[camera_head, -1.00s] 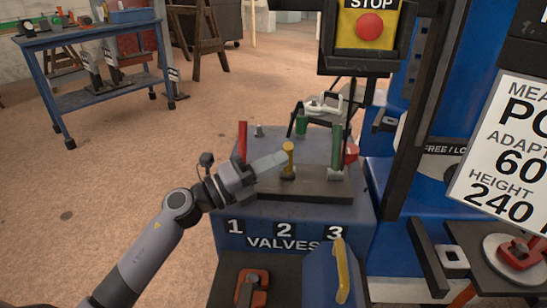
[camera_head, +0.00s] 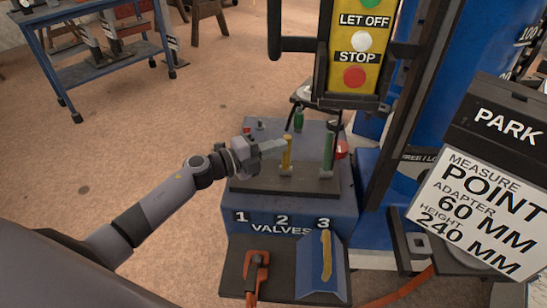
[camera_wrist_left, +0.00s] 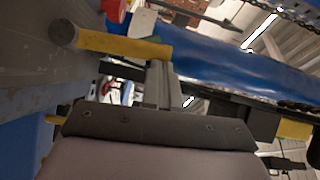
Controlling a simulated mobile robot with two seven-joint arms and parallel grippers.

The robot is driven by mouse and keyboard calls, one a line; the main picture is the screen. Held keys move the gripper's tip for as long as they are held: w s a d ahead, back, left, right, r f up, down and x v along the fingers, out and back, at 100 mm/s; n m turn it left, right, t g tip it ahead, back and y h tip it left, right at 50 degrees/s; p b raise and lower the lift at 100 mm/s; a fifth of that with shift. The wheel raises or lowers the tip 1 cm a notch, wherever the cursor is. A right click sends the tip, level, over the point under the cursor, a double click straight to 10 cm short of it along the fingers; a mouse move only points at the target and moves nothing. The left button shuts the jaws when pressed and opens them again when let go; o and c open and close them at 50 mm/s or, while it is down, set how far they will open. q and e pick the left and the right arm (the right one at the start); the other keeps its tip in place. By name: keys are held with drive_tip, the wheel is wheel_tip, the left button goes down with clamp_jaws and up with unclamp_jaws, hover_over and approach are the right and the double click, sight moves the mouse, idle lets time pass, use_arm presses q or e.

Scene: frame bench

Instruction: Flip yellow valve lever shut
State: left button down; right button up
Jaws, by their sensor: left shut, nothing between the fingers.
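The yellow valve lever (camera_head: 286,155) stands about upright at valve 2 on the bench's dark plate, in the middle of the head view. My left gripper (camera_head: 277,147) comes in from the left, shut and empty. Its fingertips are close beside the upper part of the lever; I cannot tell whether they touch. In the wrist view the yellow lever (camera_wrist_left: 120,45) lies across the picture just beyond the closed fingers (camera_wrist_left: 160,75). My right gripper is not in view.
A green lever (camera_head: 327,151) stands upright at valve 3, right of the yellow one. The red lever is mostly hidden by my left gripper. A STOP button panel (camera_head: 357,50) hangs behind. A red clamp (camera_head: 257,275) lies in front.

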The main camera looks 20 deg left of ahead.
use_arm(q)
drive_tip(key=shift+w+a+r+n+p, duration=0.1)
drive_tip(key=shift+w+r+n+p, duration=0.25)
drive_tip(key=shift+r+p, duration=0.2)
drive_tip(key=shift+w+a+f+n+g+y+p, duration=0.2)
drive_tip(key=shift+w+n+g+p, duration=0.15)
drive_tip(key=shift+w+p, duration=0.25)
drive_tip(key=shift+w+a+f+n+g+y+p, duration=0.1)
drive_tip(key=shift+w+a+n+g+p, duration=0.15)
drive_tip(key=shift+w+p, duration=0.35)
drive_tip(key=shift+w+a+f+n+g+y+p, duration=0.15)
drive_tip(key=shift+w+n+g+p, duration=0.25)
drive_tip(key=shift+w, duration=0.35)
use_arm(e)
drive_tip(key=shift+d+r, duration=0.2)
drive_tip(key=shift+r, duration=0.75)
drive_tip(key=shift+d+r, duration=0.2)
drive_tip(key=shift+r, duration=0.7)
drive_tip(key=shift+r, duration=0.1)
